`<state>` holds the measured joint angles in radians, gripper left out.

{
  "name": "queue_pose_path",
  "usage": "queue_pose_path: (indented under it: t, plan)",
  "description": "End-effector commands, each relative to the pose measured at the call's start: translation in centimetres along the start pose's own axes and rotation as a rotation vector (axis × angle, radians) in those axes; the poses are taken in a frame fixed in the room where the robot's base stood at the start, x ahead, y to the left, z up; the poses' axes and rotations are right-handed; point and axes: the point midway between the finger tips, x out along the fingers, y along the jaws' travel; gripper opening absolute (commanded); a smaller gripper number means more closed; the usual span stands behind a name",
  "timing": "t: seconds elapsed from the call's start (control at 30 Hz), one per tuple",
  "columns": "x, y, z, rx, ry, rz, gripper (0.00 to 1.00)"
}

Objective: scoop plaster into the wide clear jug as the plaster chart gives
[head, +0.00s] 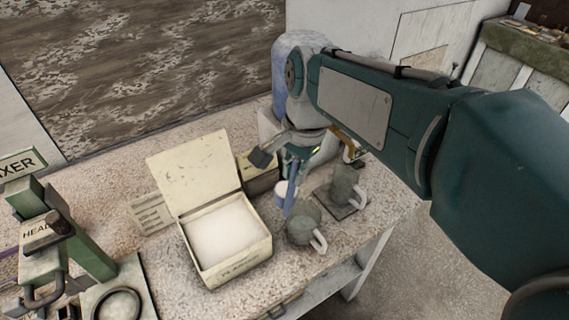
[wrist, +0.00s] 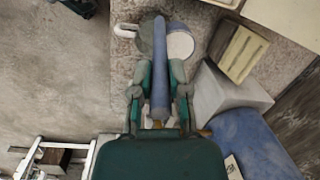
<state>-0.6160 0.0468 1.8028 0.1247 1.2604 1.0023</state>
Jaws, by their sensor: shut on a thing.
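My gripper (head: 294,160) is shut on the blue handle of a scoop (wrist: 160,65), seen between the two fingers in the wrist view (wrist: 159,78). The scoop's round bowl (wrist: 181,45) shows white inside; I cannot tell how full it is. In the head view the scoop hangs just behind and above a wide greyish clear jug (head: 302,231) with a white handle. That jug is partly hidden by the scoop in the wrist view (wrist: 143,38). An open cream box (head: 238,272) of white plaster stands to the left. A pale card with lines (head: 151,213), perhaps the chart, lies behind it.
A narrower greyish jug (head: 343,184) stands on a dark flat plate (head: 347,211) to the right, close to the table edge. Green mixer parts (head: 75,235) fill the left. Bare table shows along the back left.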

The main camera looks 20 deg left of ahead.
Motion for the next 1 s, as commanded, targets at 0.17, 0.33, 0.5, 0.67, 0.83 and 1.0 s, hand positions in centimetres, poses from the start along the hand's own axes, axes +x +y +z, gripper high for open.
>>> queue_pose_path:
  t: [0.17, 0.33, 0.5, 0.67, 0.83, 1.0]
  plan:
    - [1.0, 0.5, -0.8, 0.005, -0.075, -0.071, 0.0]
    - [1.8, 1.3, -1.5, 0.005, -0.147, -0.142, 0.0]
    - [2.7, 2.0, -2.2, 0.002, -0.207, -0.2, 0.0]
    - [3.6, 2.6, -2.8, 0.004, -0.255, -0.254, 0.0]
    - [4.7, 3.1, -3.3, 0.003, -0.309, -0.302, 0.0]
    - [5.7, 3.6, -3.8, 0.004, -0.363, -0.354, 0.0]
